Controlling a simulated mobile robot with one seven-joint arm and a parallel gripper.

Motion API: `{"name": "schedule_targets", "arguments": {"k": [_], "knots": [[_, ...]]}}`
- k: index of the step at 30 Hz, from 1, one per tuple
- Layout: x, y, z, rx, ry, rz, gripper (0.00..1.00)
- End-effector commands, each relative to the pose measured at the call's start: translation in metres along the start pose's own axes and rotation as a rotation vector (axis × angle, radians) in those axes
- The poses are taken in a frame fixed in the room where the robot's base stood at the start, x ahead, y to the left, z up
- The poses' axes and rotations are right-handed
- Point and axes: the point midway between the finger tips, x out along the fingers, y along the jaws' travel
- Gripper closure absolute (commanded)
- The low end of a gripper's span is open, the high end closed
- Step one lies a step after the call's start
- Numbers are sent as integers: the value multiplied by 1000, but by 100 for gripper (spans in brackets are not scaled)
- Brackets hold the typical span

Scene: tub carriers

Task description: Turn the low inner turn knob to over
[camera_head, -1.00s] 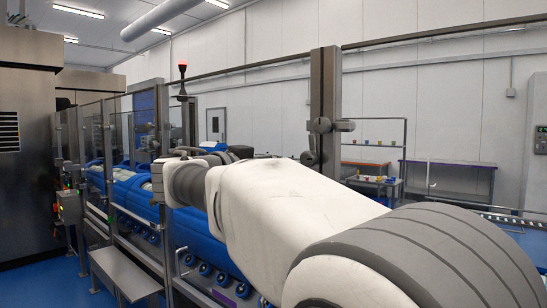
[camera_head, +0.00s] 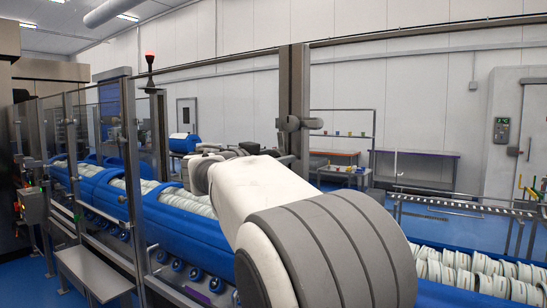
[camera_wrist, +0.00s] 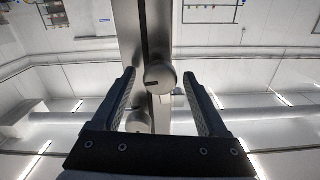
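My gripper (camera_wrist: 158,73) is open and empty in the wrist view, its two dark fingers spread on either side of a grey round turn knob (camera_wrist: 160,78). The knob has a dark slot across its face and sits on a grey metal post (camera_wrist: 144,25). The fingers appear apart from it; the depth between them is unclear. A second round knob (camera_wrist: 138,121) shows nearer the gripper base, partly hidden. In the head view the post (camera_head: 293,85) carries knob-like fittings (camera_head: 313,123) at mid-height. My arm hides much of the area below.
A guarded conveyor with blue sides (camera_head: 165,213) and rows of pale tubs runs below my arm. A clear guard panel (camera_head: 105,130) stands left. A metal step (camera_head: 92,272) is at front left. Tables (camera_head: 415,155) stand behind. Ceiling lamps appear low in the wrist view.

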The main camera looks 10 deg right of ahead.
Motion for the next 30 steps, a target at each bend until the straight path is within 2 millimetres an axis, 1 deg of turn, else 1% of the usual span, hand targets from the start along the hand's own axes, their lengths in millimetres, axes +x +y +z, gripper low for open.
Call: {"name": "schedule_targets", "arguments": {"k": [1, 2, 3, 12, 19, 23, 30], "knots": [[0, 0, 0, 0, 0, 0, 34], [0, 0, 0, 0, 0, 0, 40], [0, 0, 0, 0, 0, 0, 47], [0, 0, 0, 0, 0, 0, 100], [0, 0, 1, -11, 0, 0, 100], [-1, 0, 2, -45, 0, 0, 100], [-1, 0, 3, -191, 0, -1, 100]]}}
